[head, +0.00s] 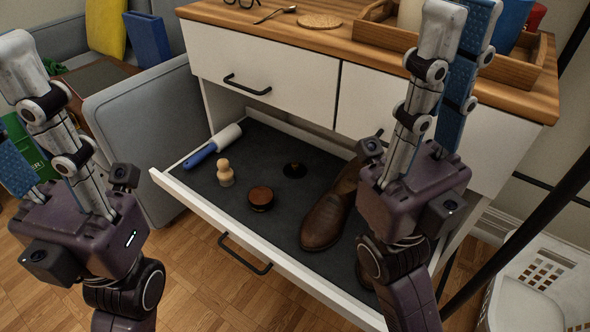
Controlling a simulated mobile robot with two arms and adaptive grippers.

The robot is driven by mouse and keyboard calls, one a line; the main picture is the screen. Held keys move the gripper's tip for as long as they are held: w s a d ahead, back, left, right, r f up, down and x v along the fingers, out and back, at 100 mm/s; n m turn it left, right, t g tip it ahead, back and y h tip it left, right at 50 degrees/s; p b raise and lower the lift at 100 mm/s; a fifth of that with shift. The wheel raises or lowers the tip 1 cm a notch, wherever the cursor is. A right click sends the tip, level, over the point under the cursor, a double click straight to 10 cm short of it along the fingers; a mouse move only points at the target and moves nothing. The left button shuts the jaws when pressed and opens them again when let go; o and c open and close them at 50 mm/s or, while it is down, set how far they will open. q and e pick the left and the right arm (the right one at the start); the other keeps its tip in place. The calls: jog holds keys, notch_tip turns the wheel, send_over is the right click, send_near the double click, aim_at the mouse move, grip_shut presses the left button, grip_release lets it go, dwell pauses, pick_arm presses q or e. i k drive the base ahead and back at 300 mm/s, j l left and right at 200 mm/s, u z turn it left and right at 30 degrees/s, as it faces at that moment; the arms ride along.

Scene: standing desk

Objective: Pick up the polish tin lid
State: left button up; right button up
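In the head view, a small flat dark disc (294,170) with a small brown mark lies in the open drawer; it looks like the polish tin lid. A short round dark tin (261,197) with a brown top stands nearer the drawer front. My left gripper (28,120) is at the left edge, outside the drawer, with its fingers pointing up and apart and nothing seen between them. My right gripper (462,38) is over the right side, fingers pointing up toward the desktop, a blue pad showing. It looks open and empty. Neither gripper touches the disc or tin.
The open drawer (185,195) also holds a blue-handled roller (213,146), a wooden-knobbed dauber (225,174) and a brown shoe (325,222). The desktop above carries a wooden tray (510,68), coaster (320,21) and spoon (277,14). A white basket (545,285) stands lower right.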

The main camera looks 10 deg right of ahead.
aim_at(294, 170)
jog(key=i+j+z, duration=0.1)
jog(key=j, duration=0.25)
jog(key=i+j+z, duration=0.1)
jog(key=i+j, duration=0.3)
jog(key=j, duration=0.35)
jog(key=i+j+z, duration=0.15)
jog(key=j, duration=0.2)
jog(key=i+j+z, duration=0.1)
jog(key=j, duration=0.3)
